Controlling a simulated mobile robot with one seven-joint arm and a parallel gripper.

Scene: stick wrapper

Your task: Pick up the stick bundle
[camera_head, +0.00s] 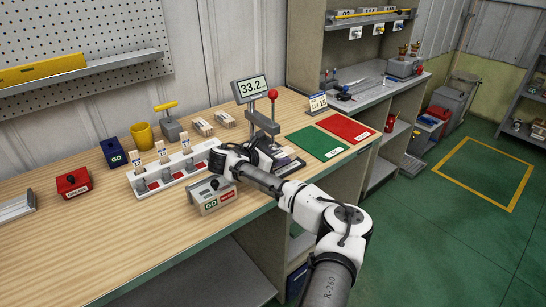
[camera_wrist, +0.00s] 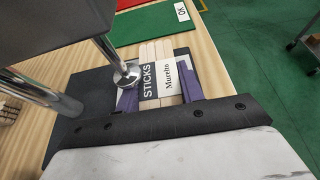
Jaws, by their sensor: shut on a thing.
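The stick bundle (camera_wrist: 162,82) is a flat row of pale wooden sticks with a black-and-white wrapper band reading "STICKS" and "Murelto". It lies at the dark base (camera_wrist: 92,92) of the press, beside the round metal foot (camera_wrist: 126,73). My gripper (camera_wrist: 160,97) has its purple finger pads on both sides of the bundle and is shut on it. I cannot tell whether the bundle is lifted off the base. In the head view my wrist and the press hide most of the bundle.
The press with a red-knobbed lever (camera_head: 272,95) stands close to my gripper, under a display reading 33.2 (camera_head: 252,87). A green mat (camera_head: 316,143) and red mat (camera_head: 346,127) lie to its right.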

